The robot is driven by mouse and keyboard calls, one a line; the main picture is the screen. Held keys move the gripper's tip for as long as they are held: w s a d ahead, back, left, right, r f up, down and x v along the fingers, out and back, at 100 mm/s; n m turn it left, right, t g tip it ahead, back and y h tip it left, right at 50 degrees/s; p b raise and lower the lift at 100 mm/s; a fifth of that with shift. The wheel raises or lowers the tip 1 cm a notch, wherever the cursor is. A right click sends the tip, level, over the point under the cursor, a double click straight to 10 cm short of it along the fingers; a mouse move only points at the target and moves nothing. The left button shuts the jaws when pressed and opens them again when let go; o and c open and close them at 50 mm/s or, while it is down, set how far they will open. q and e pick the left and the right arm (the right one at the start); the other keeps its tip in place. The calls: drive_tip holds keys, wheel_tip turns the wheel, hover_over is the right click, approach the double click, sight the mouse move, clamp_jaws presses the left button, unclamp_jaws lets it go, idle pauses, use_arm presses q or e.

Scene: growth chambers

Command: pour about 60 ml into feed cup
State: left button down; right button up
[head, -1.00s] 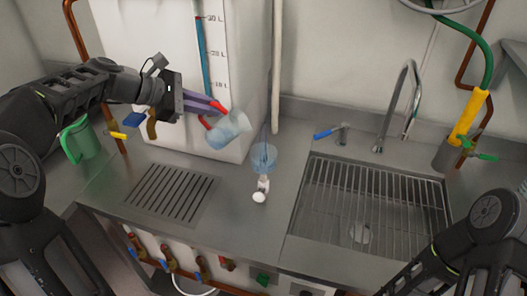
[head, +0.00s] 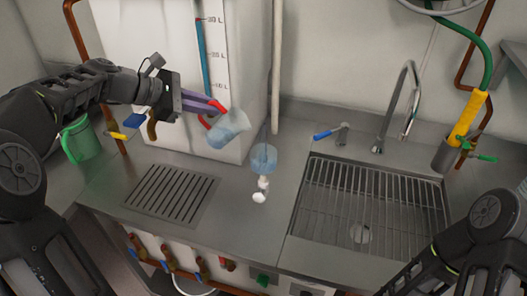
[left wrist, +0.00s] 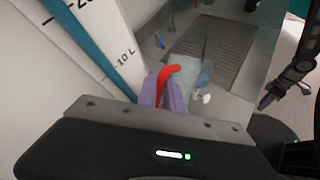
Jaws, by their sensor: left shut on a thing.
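My left gripper (head: 205,103) is shut on the red handle of a clear, bluish jug (head: 229,128). It holds the jug tilted to the right, above the counter and in front of the white tank. In the left wrist view, the red handle (left wrist: 166,76) sits between the purple fingers, with part of the pale jug beyond it. The feed cup, a small clear blue cup (head: 263,160), is to the right of the jug and lower. A white knob-like piece (head: 259,196) is just in front of it. No stream between jug and cup can be made out.
A white tank (head: 165,75) with a litre scale stands behind the jug. A slotted drain (head: 172,193) is at left and a sink with a wire grid (head: 375,200) at right. A faucet (head: 402,100) rises behind the sink. A green jug (head: 82,140) stands far left.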

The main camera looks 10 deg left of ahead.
use_arm(q)
drive_tip(key=a+r+n+t+h+p, duration=0.1)
drive_tip(key=a+r+n+h+p, duration=0.2)
drive_tip(key=a+r+h, duration=0.3)
drive_tip(key=shift+w+a+r+t, duration=0.15)
drive_tip(key=shift+a+r+t, duration=0.3)
drive_tip(key=shift+r, duration=0.4)
